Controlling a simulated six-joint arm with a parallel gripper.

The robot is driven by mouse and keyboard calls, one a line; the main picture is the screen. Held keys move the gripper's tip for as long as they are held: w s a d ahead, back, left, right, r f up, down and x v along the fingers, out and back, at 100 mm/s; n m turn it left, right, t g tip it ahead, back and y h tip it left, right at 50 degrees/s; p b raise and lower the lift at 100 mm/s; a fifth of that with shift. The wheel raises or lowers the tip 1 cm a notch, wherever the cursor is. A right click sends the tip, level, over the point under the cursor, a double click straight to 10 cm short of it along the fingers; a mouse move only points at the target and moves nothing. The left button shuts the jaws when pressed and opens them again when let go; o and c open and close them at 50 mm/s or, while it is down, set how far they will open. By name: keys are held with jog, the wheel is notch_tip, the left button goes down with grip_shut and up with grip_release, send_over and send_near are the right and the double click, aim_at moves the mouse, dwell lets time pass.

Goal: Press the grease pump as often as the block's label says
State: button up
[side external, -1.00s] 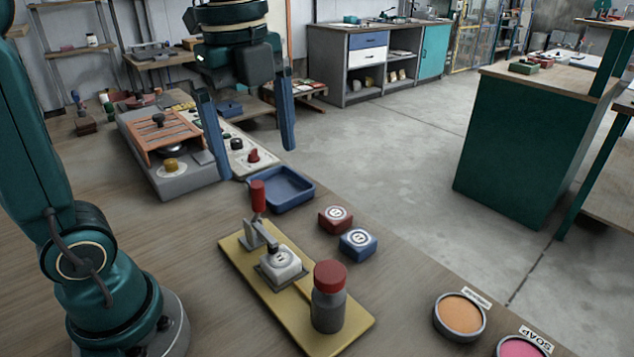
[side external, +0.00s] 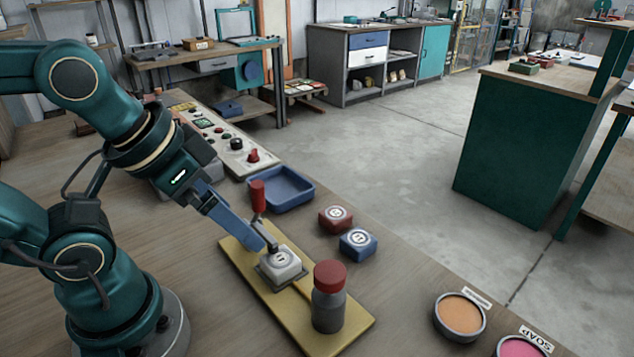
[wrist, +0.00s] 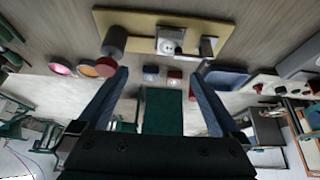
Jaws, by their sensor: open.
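A yellow board (side external: 300,310) on the bench carries a lever with a red handle (side external: 258,195), which stands upright, a white block (side external: 281,264) and a grey bottle with a red top (side external: 329,300). The white block sits in a holder beside the lever and has a label with small dark marks that I cannot read. My gripper (side external: 258,240) is tilted, its blue fingers just left of the lever and white block in the side view. In the wrist view my gripper (wrist: 160,85) is open and empty, with the board (wrist: 145,20) beyond the fingers. Contact is unclear.
A blue tray (side external: 280,187) stands behind the lever. An orange pad (side external: 460,314) and a pink pad (side external: 521,347) are front right. A control panel (side external: 232,148) lies behind.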

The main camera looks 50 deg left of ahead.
grip_shut()
dwell(1.6)
